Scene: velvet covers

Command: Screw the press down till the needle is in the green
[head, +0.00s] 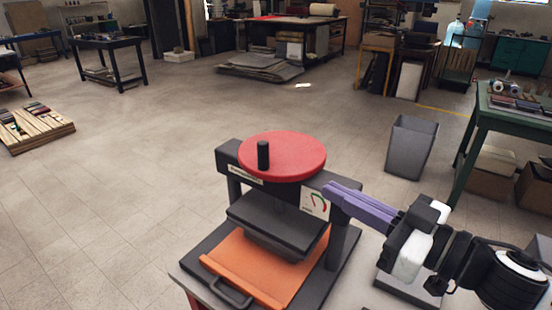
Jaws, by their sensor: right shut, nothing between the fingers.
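The press (338,250) is a dark frame with a flat red wheel (295,155) on top. A black upright knob (263,155) stands on the wheel's left part. Below the crossbar hangs a dark press plate (262,224). A white gauge (316,201) with a green and red arc sits at the crossbar's right end; its needle is too small to read. My right gripper (328,189) has purple fingers, shut and empty, pointing left with their tips beside the gauge and below the wheel's right edge. I cannot tell whether they touch the press. My left gripper is out of view.
An orange tray (240,262) with a dark front handle lies on the press base, partly under the plate. A grey bin (410,147) stands on the floor behind my right arm. A green table (490,118) is at the right. Open floor lies left of the press.

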